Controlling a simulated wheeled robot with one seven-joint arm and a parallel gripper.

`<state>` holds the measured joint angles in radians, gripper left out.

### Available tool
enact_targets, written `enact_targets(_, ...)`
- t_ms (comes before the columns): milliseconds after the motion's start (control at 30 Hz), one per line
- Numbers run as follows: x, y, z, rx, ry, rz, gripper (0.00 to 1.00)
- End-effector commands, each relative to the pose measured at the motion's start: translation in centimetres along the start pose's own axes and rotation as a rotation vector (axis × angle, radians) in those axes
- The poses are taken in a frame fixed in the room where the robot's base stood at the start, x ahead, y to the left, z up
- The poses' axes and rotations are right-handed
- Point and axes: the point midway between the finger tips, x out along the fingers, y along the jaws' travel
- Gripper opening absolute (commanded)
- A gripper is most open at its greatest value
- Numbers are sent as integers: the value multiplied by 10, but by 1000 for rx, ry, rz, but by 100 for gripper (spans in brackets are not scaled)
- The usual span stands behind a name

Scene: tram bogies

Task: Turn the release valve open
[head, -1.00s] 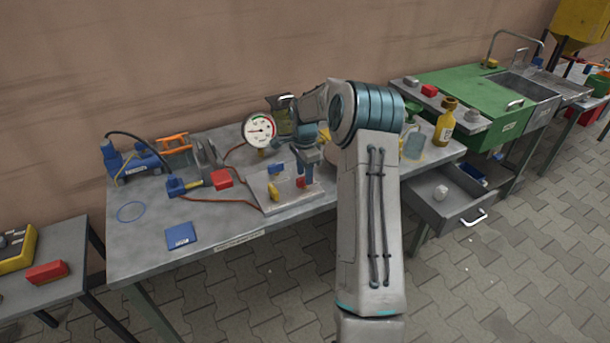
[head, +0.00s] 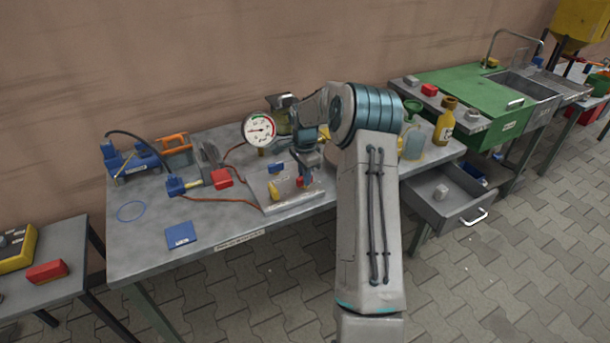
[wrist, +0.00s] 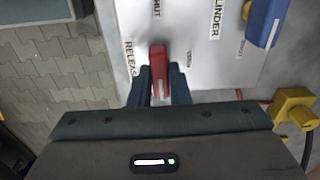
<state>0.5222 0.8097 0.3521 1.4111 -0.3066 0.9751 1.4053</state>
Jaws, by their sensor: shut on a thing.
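The release valve has a red handle (wrist: 158,65) on a pale panel (wrist: 205,75), beside a label reading RELEASE. My gripper (wrist: 159,88) is shut on this handle, with a dark finger on each side of it. The handle's free end reaches up between the fingertips in the wrist view. A SHUT mark lies above the handle and an OPEN mark to its right. In the head view, the red handle (head: 300,181) shows at the right part of the panel, below my gripper (head: 308,178), partly hidden by it.
Bottles (head: 445,122) and an open drawer (head: 446,196) are to the right. The table's front left is mostly clear.

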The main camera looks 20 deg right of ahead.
Motion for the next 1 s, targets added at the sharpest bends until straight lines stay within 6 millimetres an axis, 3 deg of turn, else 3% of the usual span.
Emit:
enact_targets(267, -1, -1, 0, -159, 1, -2, 0)
enact_targets(1000, -1, -1, 0, -853, 2, -2, 0)
